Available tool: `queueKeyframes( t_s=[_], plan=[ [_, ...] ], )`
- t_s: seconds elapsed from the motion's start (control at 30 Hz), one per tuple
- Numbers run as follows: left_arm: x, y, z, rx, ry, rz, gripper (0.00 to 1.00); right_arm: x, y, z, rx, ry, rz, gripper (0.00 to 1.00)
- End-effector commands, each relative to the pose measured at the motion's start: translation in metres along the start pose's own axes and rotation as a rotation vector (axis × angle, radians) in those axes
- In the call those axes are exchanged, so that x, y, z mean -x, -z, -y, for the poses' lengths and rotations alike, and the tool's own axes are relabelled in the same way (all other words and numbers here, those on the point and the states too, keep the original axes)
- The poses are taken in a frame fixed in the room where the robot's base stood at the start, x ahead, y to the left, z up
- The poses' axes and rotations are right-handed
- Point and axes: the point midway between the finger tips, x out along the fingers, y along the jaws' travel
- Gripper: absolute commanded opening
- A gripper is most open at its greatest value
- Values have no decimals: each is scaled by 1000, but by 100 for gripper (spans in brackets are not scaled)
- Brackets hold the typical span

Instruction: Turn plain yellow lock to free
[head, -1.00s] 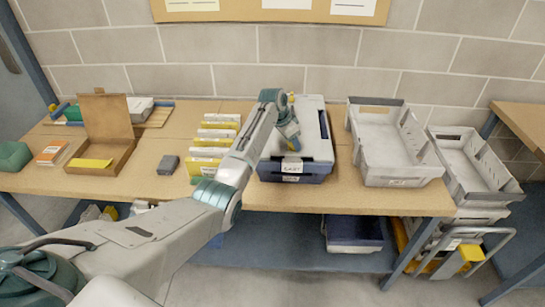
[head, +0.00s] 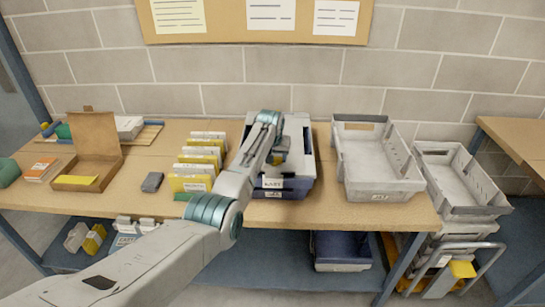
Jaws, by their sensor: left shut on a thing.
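A grey-lidded case with a dark blue base (head: 299,184) stands on the workbench, with a white label on its front. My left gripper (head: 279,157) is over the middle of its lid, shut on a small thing. I cannot tell which way the lock is turned. My right gripper is not in view.
Yellow and white card files (head: 207,158) stand left of the case, near a small dark box (head: 152,182) and an open cardboard box (head: 93,150). Grey trays (head: 375,165) stand to the right. The bench front (head: 330,212) is clear.

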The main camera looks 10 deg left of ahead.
Motion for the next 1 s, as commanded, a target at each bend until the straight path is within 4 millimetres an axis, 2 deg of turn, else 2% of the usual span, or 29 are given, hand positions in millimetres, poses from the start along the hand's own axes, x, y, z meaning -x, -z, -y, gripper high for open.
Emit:
queueKeyframes(
  t_s=[0.33,0.83,0.87,0.97,1.0],
  plan=[
    [0,1,0,115,48,0,13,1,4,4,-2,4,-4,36],
    [0,0,0,132,55,1,13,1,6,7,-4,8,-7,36],
    [0,0,0,132,55,1,56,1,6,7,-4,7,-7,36],
    [0,0,0,132,55,1,76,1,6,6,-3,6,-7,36],
    [0,0,0,132,55,1,76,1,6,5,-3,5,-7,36]
  ],
)
